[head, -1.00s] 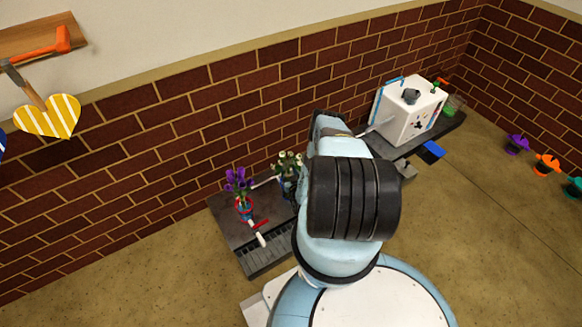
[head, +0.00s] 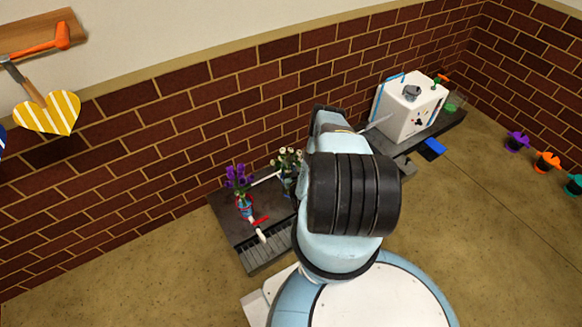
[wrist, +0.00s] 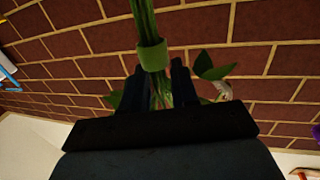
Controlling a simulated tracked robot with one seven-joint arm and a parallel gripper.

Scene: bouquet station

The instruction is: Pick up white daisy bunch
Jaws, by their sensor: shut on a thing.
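My gripper (wrist: 164,76) is shut on a bundle of green stems, the white daisy bunch (wrist: 146,22), in the wrist view. A green band (wrist: 151,56) wraps the stems by the fingertips. In the head view my arm covers my gripper. White flowers (head: 287,158) stand just left of my arm there, above a dark stand; whether they belong to the held stems I cannot tell.
A white box (head: 410,108) stands at the back right. Several coloured pots, including an orange one (head: 546,162), are at the far right. Open floor lies between.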

